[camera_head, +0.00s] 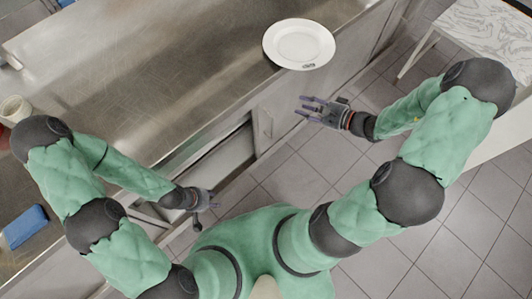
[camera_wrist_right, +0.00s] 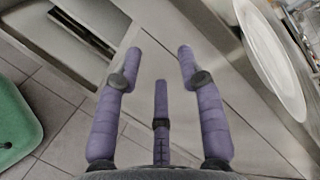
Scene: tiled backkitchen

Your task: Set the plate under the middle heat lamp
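The white plate (camera_head: 299,44) lies on the steel counter near its front edge, at the top middle of the head view. Its rim also shows in the right wrist view (camera_wrist_right: 262,50), at the upper right. My right gripper (camera_head: 306,107) is in front of the counter edge, below the plate in the picture and apart from it. Its fingers are spread and empty in the right wrist view (camera_wrist_right: 160,65). My left gripper (camera_head: 208,199) is in front of the counter at the lower left, near my base; its fingers are too small to read. No heat lamp shows.
The steel counter (camera_head: 130,60) is mostly clear. A blue object (camera_head: 25,227) and a pale container (camera_head: 15,108) are at the left. A marble-topped table (camera_head: 485,30) stands at the upper right. Tiled floor (camera_head: 400,260) is open at the right.

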